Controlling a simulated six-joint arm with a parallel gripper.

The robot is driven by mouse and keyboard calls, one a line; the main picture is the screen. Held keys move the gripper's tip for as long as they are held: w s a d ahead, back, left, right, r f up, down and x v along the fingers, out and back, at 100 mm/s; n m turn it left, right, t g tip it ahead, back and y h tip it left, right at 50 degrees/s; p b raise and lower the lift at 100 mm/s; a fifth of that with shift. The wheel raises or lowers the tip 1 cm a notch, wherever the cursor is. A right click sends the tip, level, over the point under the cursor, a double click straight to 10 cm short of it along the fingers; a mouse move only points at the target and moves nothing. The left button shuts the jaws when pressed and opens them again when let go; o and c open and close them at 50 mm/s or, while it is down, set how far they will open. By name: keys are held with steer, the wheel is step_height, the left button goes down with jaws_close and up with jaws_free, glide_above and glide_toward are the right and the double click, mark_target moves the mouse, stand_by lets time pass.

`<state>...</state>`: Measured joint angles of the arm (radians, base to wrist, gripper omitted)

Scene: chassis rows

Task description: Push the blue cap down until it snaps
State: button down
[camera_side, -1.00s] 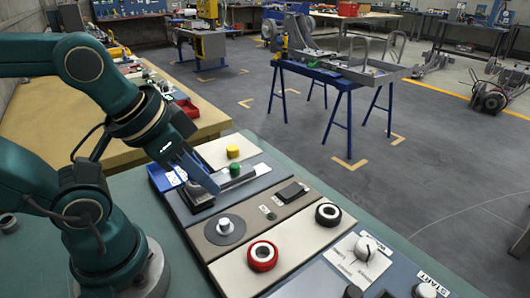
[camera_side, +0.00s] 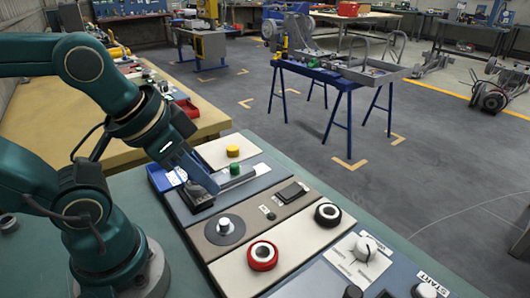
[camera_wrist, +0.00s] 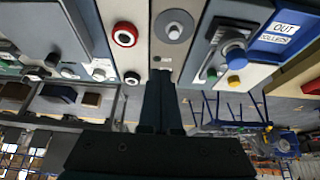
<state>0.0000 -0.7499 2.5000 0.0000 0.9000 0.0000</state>
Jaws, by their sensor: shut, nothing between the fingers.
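My gripper (camera_side: 211,189) is shut and empty, pointing down and to the right over the dark block on the blue-grey panel (camera_side: 262,172) in the side view. In the wrist view its closed dark fingers (camera_wrist: 160,76) reach up the middle. In the side view my fingers cover part of that area. I cannot tell whether they touch anything.
A green knob (camera_side: 235,169) and yellow knob (camera_side: 233,151) stand close beyond my fingers. A blue tray (camera_side: 161,178) is to their left. Nearer are a white button on a grey disc (camera_side: 224,226), a red-ringed button (camera_side: 263,256) and a black-ringed one (camera_side: 328,214).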

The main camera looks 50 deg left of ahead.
stand_by(0.4)
steer(key=w+a+r+m+g, duration=0.25)
steer(key=a+m, duration=0.45)
steer(key=m, duration=1.1)
steer(key=w+a+r+m+g, duration=0.1)
steer(key=a+m+g, duration=0.4)
steer(key=m, duration=1.3)
steer(key=shift+t, duration=0.95)
steer(key=shift+s+a+f, duration=0.1)
steer(key=shift+a+f, duration=0.15)
steer(key=shift+f, duration=0.95)
steer(key=shift+s+a+f, duration=0.1)
steer(key=shift+a+f, duration=0.15)
steer(key=shift+f, duration=1)
steer(key=shift+a+f, duration=0.25)
steer(key=shift+f, duration=0.95)
steer(key=shift+f, duration=0.3)
